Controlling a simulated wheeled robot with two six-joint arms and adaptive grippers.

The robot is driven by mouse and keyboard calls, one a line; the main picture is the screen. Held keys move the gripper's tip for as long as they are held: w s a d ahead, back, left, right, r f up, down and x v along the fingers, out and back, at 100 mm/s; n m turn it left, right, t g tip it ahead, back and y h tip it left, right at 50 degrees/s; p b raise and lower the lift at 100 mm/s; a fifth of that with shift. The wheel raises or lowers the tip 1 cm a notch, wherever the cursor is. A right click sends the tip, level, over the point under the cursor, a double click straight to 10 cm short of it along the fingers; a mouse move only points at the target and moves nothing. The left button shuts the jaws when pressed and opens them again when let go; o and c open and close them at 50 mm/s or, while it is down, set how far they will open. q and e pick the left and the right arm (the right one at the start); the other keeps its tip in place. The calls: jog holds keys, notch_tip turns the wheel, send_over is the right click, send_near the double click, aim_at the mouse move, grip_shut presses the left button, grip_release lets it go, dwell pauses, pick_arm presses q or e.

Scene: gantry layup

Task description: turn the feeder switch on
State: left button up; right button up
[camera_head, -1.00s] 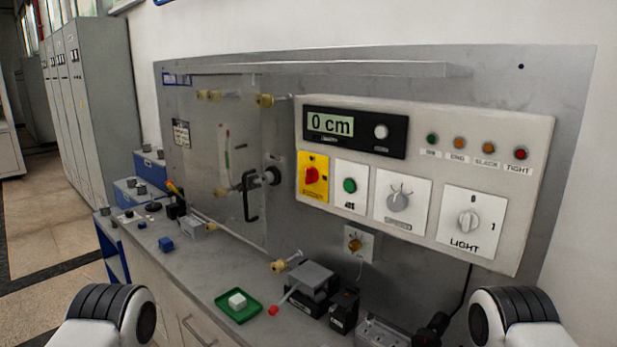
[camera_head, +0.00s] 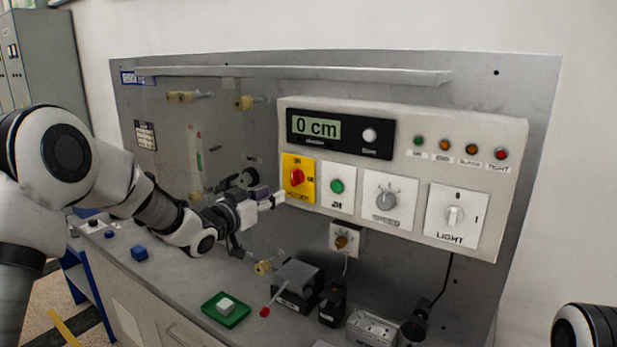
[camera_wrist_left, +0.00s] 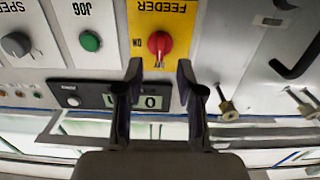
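The feeder switch is a red rotary knob (camera_head: 297,177) on a yellow plate (camera_head: 289,196) at the left end of the control panel. In the left wrist view the red knob (camera_wrist_left: 160,42) shows ahead, with the words FEEDER and ON on the yellow plate. My left gripper (camera_head: 273,200) is just left of and below the yellow plate in the head view. In the left wrist view its two fingers (camera_wrist_left: 160,76) are apart with nothing between them, and the knob appears beyond the fingertips, not touched. My right gripper is not in view.
The green JOG button (camera_head: 337,186) sits right beside the yellow plate. The display (camera_head: 318,128) reads 0 cm. A black crank handle (camera_wrist_left: 297,60) is close by on the panel. A green tray (camera_head: 209,307) and a grey device (camera_head: 298,275) stand on the bench below.

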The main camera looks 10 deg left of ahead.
aim_at(292, 178)
pick_arm(q)
jog(key=p+x, duration=0.1)
jog(key=x, duration=0.1)
jog(key=r+p+x, duration=0.1)
jog(key=x, duration=0.2)
jog(key=p+x, duration=0.1)
jog(key=x, duration=0.1)
jog(key=shift+w+d+r+p, duration=0.1)
jog(key=shift+w+r+p, duration=0.2)
jog(key=shift+w+r, duration=0.05)
jog(key=shift+c, duration=0.3)
grip_shut()
